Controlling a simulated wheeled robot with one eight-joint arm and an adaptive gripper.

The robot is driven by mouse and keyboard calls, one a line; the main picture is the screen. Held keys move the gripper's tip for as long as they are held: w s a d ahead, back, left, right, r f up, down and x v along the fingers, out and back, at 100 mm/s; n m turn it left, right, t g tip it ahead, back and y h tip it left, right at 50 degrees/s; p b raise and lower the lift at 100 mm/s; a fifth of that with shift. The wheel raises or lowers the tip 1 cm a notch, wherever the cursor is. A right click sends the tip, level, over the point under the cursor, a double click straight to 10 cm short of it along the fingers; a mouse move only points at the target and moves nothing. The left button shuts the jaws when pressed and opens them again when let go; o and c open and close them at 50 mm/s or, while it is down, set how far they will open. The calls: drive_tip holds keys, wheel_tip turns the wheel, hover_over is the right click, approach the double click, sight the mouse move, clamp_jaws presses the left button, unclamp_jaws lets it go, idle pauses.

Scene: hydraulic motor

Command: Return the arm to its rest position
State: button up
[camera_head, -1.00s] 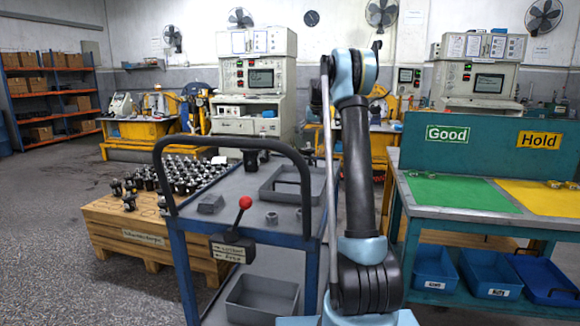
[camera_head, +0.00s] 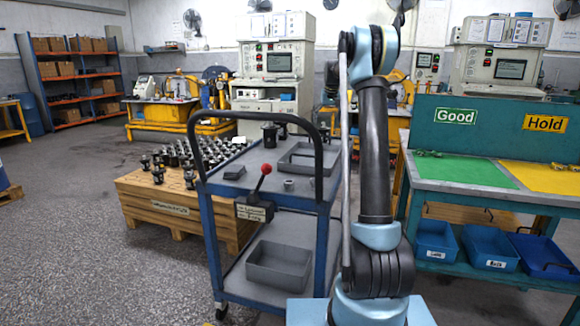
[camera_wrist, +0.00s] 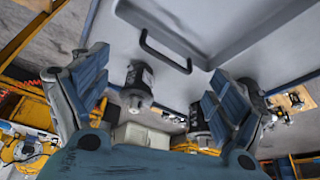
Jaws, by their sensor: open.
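My arm (camera_head: 374,150) stands upright in front of the right side of the blue cart (camera_head: 212,240) in the head view, with its top bend near the upper edge. My gripper (camera_wrist: 158,85) shows in the wrist view, with its two blue-padded fingers wide apart and nothing between them in contact. A dark cylindrical motor (camera_wrist: 137,86) appears beyond the gap, nearer the left finger and apart from it. A dark motor also stands on the cart top in the head view (camera_head: 270,134).
A wooden pallet (camera_head: 172,208) with several motors stands left of the cart. The sorting table with green (camera_head: 465,170) and yellow (camera_head: 545,178) mats stands close on the right, blue bins (camera_head: 488,246) below. A grey bin (camera_head: 279,265) is on the cart's lower shelf. Floor at left is clear.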

drive_tip(key=s+g, duration=0.1)
drive_tip(key=s, duration=3.5)
drive_tip(key=s+f, duration=1)
drive_tip(key=s, duration=0.5)
drive_tip(key=s+f+g, duration=0.1)
drive_tip(key=s+f, duration=1)
drive_tip(key=s, duration=0.4)
drive_tip(key=shift+s+d+m, duration=0.3)
drive_tip(key=shift+d+m, duration=0.05)
drive_tip(key=shift+m, duration=0.05)
drive_tip(key=shift+f, duration=0.1)
